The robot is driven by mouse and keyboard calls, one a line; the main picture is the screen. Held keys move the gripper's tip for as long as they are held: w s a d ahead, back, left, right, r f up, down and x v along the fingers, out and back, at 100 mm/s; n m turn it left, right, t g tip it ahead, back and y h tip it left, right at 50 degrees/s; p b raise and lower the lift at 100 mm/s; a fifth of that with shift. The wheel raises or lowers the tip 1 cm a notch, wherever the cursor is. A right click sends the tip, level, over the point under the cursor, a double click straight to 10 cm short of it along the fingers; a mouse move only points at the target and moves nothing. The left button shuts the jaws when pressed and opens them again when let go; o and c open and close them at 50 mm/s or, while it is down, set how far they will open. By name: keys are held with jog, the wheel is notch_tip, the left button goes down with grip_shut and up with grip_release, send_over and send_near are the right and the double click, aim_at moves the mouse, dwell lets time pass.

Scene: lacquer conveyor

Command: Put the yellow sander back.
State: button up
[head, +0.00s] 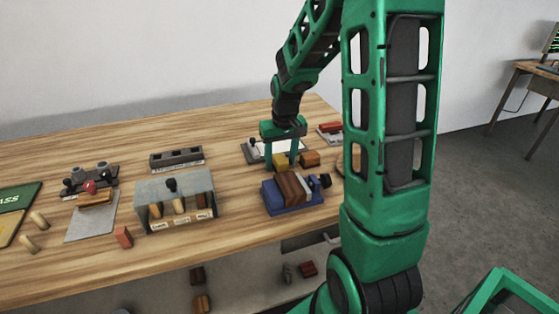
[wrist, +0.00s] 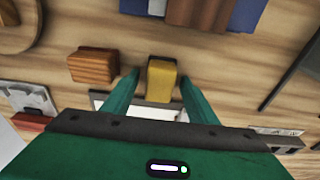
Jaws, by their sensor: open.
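The yellow sander (head: 281,161) is a small yellow block at the right part of the wooden table, beside a white-topped tray (head: 256,151). My gripper (head: 281,165) is open, reaching down over it. In the wrist view the yellow sander (wrist: 161,80) lies between the two fingertips of my gripper (wrist: 159,76), with a gap on each side. Whether it rests on the table or is slightly raised is hard to tell.
An orange-brown block (head: 310,159) sits just right of the sander. A blue vise-like fixture (head: 292,207) with brown wood stands in front. A dark slotted rack (head: 176,158) and grey box (head: 150,190) are left. Bare tabletop (head: 235,160) lies between.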

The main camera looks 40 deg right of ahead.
aim_at(282, 161)
notch_tip(282, 161, up, 11)
jog(key=s, duration=0.2)
jog(key=s+a+m, duration=0.1)
jog(key=s, duration=1.2)
jog(key=s+a+f+m+g, duration=0.1)
jog(key=s+m, duration=0.1)
jog(key=s, duration=1.1)
jog(key=shift+s+a+f+g+y, duration=0.25)
jog(key=shift+f+g+y, duration=0.05)
jog(key=shift+c, duration=0.7)
